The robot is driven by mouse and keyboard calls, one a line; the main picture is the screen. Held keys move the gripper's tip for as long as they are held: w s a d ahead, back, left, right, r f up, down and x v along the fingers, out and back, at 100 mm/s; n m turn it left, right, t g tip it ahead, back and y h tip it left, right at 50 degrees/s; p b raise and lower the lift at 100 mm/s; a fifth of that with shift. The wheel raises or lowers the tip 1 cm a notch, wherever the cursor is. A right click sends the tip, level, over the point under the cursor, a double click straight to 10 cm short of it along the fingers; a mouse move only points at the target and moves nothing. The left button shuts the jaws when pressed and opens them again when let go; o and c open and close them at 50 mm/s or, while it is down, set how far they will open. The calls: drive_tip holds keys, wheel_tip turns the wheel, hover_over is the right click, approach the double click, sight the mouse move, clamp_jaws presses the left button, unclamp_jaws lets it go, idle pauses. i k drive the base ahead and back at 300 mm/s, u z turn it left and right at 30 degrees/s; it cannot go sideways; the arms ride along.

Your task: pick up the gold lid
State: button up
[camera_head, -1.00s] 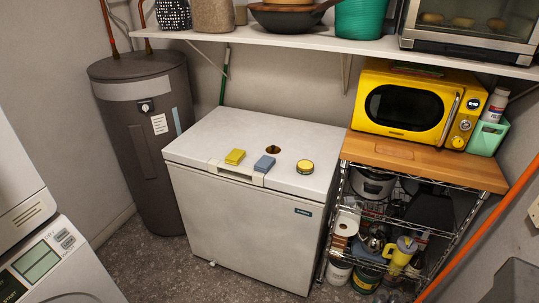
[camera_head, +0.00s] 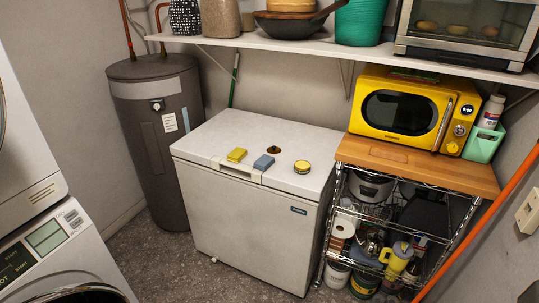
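The gold lid (camera_head: 302,167) is a small round yellow-gold disc with a dark rim. It lies flat on the white top of the chest freezer (camera_head: 245,215), near the front right corner. A blue-grey block (camera_head: 263,162) and a yellow block (camera_head: 237,155) lie to its left along the front edge. A dark round spot with a brownish middle (camera_head: 274,149) is on the freezer top behind them. My gripper is not in view.
A yellow microwave (camera_head: 406,113) stands on a wooden-topped wire rack (camera_head: 415,165) right of the freezer. A shelf (camera_head: 320,46) overhangs behind. A stacked washer (camera_head: 55,255) is at left, a dark tank (camera_head: 157,135) at back left. Grey floor in front of the freezer is clear.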

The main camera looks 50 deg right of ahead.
sight(274, 150)
drive_tip(key=z, duration=0.15)
drive_tip(key=i, duration=0.85)
drive_tip(key=u, duration=0.1)
